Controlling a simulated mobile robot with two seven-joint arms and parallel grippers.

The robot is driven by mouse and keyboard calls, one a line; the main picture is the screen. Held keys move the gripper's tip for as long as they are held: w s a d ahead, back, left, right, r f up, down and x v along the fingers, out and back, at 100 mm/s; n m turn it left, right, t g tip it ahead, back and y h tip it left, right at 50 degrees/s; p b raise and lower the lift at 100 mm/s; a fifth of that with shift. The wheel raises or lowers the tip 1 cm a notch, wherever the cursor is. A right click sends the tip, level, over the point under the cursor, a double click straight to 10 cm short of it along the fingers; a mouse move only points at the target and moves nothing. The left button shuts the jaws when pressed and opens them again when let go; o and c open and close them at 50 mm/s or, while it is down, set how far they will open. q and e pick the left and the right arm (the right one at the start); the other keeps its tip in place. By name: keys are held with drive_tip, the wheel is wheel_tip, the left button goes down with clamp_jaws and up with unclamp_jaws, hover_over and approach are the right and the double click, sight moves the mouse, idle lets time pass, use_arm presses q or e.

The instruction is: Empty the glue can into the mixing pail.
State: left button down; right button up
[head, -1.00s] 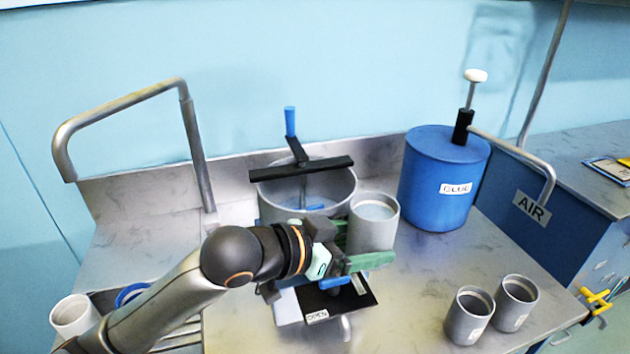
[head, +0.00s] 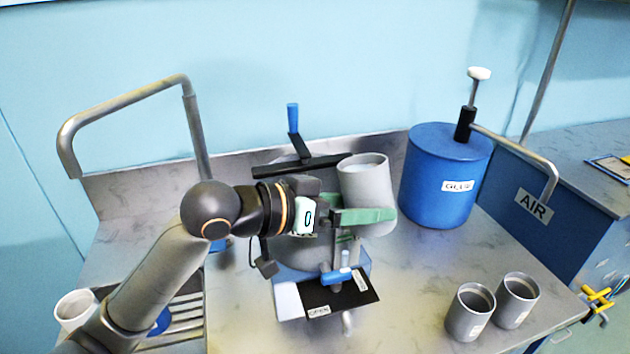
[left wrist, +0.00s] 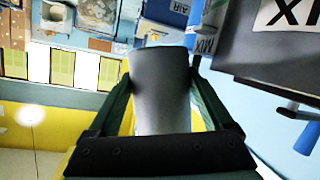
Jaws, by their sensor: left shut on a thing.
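My left gripper (head: 362,217) is shut on a grey can (head: 368,190), with its green fingers on the can's sides. The can is in the air at the right of the mixing pail (head: 300,254), its top leaning left toward the pail. The can also shows between the fingers in the left wrist view (left wrist: 160,90). The pail is grey, with a black crossbar and blue crank handle (head: 293,118) above it. My arm and the can hide most of its mouth. The pail's MIX label (left wrist: 290,12) shows in the left wrist view. My right gripper is not seen.
A blue GLUE drum (head: 440,180) with a pump stands right of the pail. Two grey cups (head: 469,312) stand at the front right. A black plate (head: 340,298) and a blue-handled tap (head: 337,276) sit before the pail. A bent pipe (head: 198,140) rises at the left.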

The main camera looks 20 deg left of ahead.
sight(342, 184)
use_arm(q)
drive_tip(key=shift+a+r, duration=0.1)
drive_tip(key=shift+r, duration=0.25)
drive_tip(key=shift+w+a+r+n+h+b, duration=0.1)
drive_tip(key=shift+n+h+b, duration=0.2)
drive_tip(key=shift+n+b, duration=0.1)
drive_tip(key=shift+w+a+r+n+h+b, duration=0.15)
drive_tip(key=shift+a+r+n+h+b, duration=0.2)
drive_tip(key=shift+n+b, duration=0.2)
drive_tip(key=shift+w+a+r+n+h+b, duration=0.25)
drive_tip(key=shift+a+r+n+b, duration=0.15)
drive_tip(key=shift+b, duration=0.2)
idle(0.4)
drive_tip(key=shift+r+n+h+b, duration=0.4)
drive_tip(key=shift+r+n+b, duration=0.1)
drive_tip(key=shift+n, duration=0.25)
idle(0.6)
drive_tip(key=shift+d+f+n+h+b, duration=0.1)
drive_tip(key=shift+f+n+h+b, duration=0.1)
drive_tip(key=shift+n+h+b, duration=0.25)
idle(0.3)
drive_tip(key=shift+s+f+n+b, duration=0.1)
drive_tip(key=shift+n+b, duration=0.15)
drive_tip(key=shift+b, duration=0.25)
drive_tip(key=shift+d+f+n+t+h+b, duration=0.1)
drive_tip(key=shift+f+n+t+h+b, duration=0.25)
drive_tip(key=shift+n+b, duration=0.45)
idle(0.7)
